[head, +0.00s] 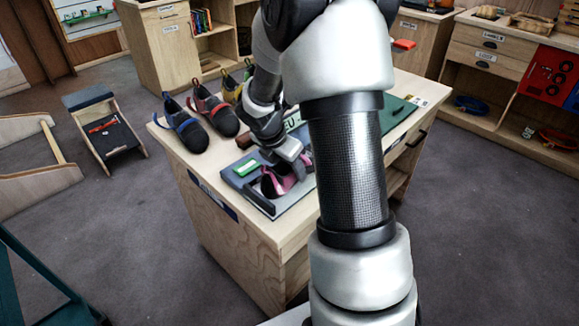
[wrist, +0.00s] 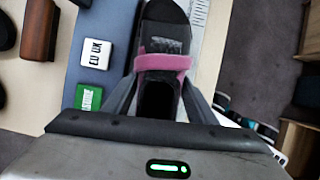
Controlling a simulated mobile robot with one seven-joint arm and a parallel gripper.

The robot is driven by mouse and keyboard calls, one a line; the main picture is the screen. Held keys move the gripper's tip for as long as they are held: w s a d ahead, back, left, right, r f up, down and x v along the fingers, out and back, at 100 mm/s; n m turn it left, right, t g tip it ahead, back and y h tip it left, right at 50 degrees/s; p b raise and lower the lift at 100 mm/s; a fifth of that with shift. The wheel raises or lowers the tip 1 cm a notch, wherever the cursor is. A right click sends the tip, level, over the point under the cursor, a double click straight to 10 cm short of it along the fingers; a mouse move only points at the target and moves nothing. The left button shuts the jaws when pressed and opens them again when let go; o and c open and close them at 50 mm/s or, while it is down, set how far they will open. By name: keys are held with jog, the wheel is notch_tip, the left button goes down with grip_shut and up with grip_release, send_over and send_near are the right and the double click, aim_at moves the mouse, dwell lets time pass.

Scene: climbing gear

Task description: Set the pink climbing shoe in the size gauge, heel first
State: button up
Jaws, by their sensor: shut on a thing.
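The pink climbing shoe (head: 270,184) is at the size gauge (head: 236,181), a grey plate with a green label at the table's near corner. In the wrist view the shoe's pink strap (wrist: 162,62) and dark opening lie between my fingers, its dark toe pointing to the top of the picture. My gripper (wrist: 160,92) is shut on the shoe, a finger on each side. The gauge's ruled scale (wrist: 200,22) runs beside the shoe on the right. My gripper (head: 290,162) partly covers the shoe in the head view. I cannot tell whether the heel touches the gauge.
A blue-strapped shoe (head: 187,128), a red-strapped shoe (head: 217,112) and a yellow-strapped one (head: 231,88) stand behind on the wooden table (head: 172,146). A brown block (wrist: 40,30), a white block (wrist: 95,54) and a green block (wrist: 88,98) sit left of the shoe.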

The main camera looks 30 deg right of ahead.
jog(key=shift+s+f, duration=0.15)
jog(key=shift+f, duration=0.15)
dwell(0.9)
jog(key=o, duration=1.6)
jog(key=shift+o, duration=0.2)
jog(key=shift+r, duration=0.15)
jog(key=shift+a+r+p, duration=0.15)
jog(key=shift+r+p, duration=0.15)
jog(key=shift+r, duration=0.05)
jog(key=p+v, duration=0.4)
jog(key=v, duration=1.2)
jog(key=s+a+r+m+t+y, duration=0.2)
jog(key=s+a+r+m, duration=0.3)
jog(key=s+m, duration=0.55)
jog(key=s+a+r+m+t+y, duration=0.25)
jog(key=s+r+m, duration=0.35)
jog(key=s+m, duration=0.45)
notch_tip(320, 180, up, 13)
jog(key=w+m+p, duration=0.1)
jog(key=p, duration=1.2)
jog(key=shift+a+m+g, duration=0.4)
jog(key=shift+a+g, duration=0.05)
